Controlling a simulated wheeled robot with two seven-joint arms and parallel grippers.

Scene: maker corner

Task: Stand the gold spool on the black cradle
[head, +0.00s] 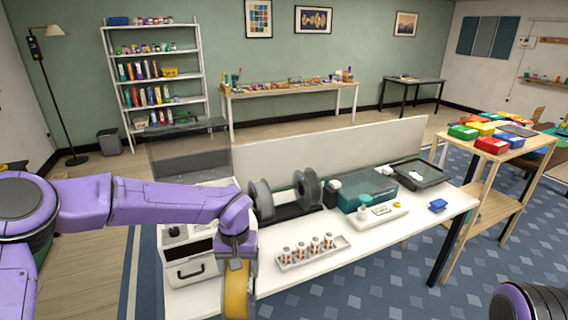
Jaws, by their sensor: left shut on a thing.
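The gold spool (237,292) is in my left gripper (237,264), which points down at the near side of the white table. The spool is upright and seen nearly edge-on, with its lower end near the bottom of the picture. The black cradle (290,211) lies on the table behind my left gripper. Two dark grey spools (307,189) stand at it, with a gap between them. My left forearm and wrist hide part of the cradle's left side. My right gripper is out of view; only a purple part of my right arm shows at the lower right.
On the white table (340,272), a rack of small bottles (313,254) stands in front of the cradle. A white machine (190,255) is at left, and a teal case (366,188) and black tray (420,174) at right. A low panel (330,147) runs behind.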

